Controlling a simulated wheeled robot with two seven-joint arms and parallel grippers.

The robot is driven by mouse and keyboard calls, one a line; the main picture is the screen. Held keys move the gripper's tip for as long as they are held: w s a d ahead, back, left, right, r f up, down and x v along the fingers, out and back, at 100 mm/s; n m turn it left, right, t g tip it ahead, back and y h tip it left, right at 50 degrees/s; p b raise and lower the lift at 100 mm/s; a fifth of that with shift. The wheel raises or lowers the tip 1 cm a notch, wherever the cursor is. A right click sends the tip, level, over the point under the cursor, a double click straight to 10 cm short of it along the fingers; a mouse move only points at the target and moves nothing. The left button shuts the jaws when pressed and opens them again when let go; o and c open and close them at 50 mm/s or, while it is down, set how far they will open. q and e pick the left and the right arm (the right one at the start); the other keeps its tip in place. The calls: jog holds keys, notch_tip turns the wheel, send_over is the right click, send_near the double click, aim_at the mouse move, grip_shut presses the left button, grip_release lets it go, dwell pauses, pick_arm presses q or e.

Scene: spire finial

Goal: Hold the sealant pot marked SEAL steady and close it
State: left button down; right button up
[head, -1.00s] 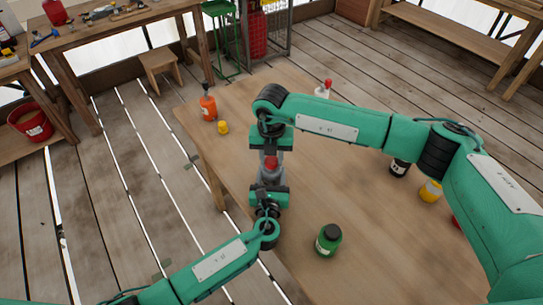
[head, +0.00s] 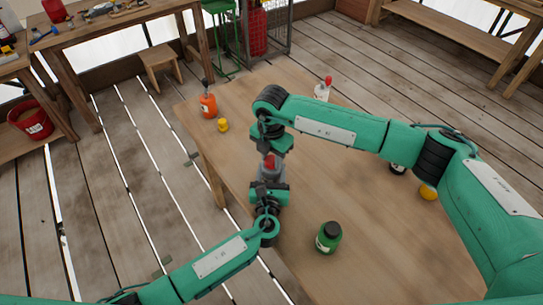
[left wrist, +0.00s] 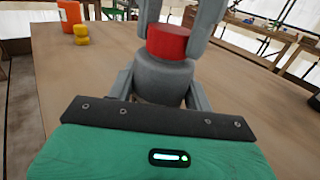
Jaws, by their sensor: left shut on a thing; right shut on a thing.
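The pot (left wrist: 160,75) is grey and squat with a red lid (left wrist: 168,42) on its top. No SEAL marking can be read from here. My left gripper (head: 269,184) is shut on the grey body, low down near the table's left edge; its fingers also show on both sides of the pot in the left wrist view (left wrist: 160,92). My right gripper (head: 271,157) comes from above and is shut on the red lid. The lid sits upright on the pot; whether it is fully seated I cannot tell.
On the wooden table (head: 300,200) stand a green jar (head: 328,238), an orange bottle (head: 208,106), a small yellow pot (head: 223,125) and a white bottle with red cap (head: 323,89). A black jar (head: 398,168) and a yellow one (head: 428,192) are partly behind my right arm.

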jog(key=m, duration=0.6)
jog(key=shift+m, duration=0.3)
jog(key=m, duration=0.3)
jog(key=shift+a, duration=0.1)
jog(key=m, duration=0.4)
jog(key=o, duration=1)
jog(key=shift+c, duration=0.2)
jog(key=shift+r, duration=2.25)
